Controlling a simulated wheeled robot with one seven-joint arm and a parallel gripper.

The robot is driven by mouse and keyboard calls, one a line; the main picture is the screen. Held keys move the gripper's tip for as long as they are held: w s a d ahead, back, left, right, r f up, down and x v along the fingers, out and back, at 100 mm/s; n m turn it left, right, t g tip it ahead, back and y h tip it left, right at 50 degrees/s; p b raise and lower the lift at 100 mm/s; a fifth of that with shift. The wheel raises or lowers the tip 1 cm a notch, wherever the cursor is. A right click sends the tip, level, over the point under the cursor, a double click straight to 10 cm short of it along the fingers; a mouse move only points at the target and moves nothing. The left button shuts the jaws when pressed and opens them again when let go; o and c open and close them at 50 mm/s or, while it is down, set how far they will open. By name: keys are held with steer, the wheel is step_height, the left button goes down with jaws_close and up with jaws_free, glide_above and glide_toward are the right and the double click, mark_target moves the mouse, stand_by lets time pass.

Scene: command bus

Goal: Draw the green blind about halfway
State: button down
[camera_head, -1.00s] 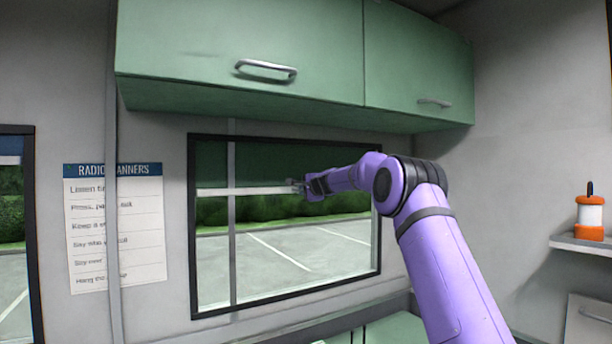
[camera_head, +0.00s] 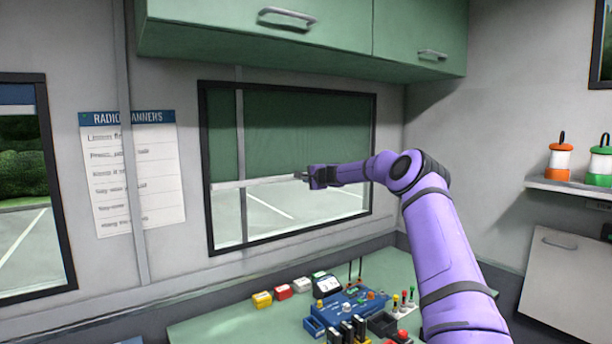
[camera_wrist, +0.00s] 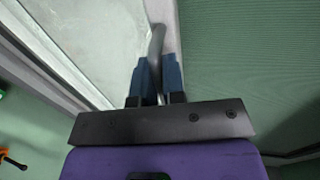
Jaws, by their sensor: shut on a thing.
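The green blind (camera_head: 290,133) covers a bit more than the upper half of the window. Its pale bottom bar (camera_head: 252,182) lies across the pane, with clear glass below it. My gripper (camera_head: 303,175) is at the bar, right of its middle. In the wrist view my gripper (camera_wrist: 158,75) has its blue fingers shut on a grey pull tab (camera_wrist: 156,46) at the bar. The green blind cloth (camera_wrist: 240,60) fills the right of that view. The fingertips are small in the head view.
A dark frame (camera_head: 204,170) surrounds the window, and a vertical bar (camera_head: 241,150) crosses it. Green cupboards (camera_head: 330,60) hang above. The desk (camera_head: 230,322) below holds a blue radio box (camera_head: 345,308) and small items. A shelf (camera_head: 570,187) with lanterns is at right.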

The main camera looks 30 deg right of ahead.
steer(key=c, duration=1.2)
jaws_free()
steer(key=shift+c, duration=0.2)
steer(key=v, duration=1)
steer(key=shift+s, duration=0.4)
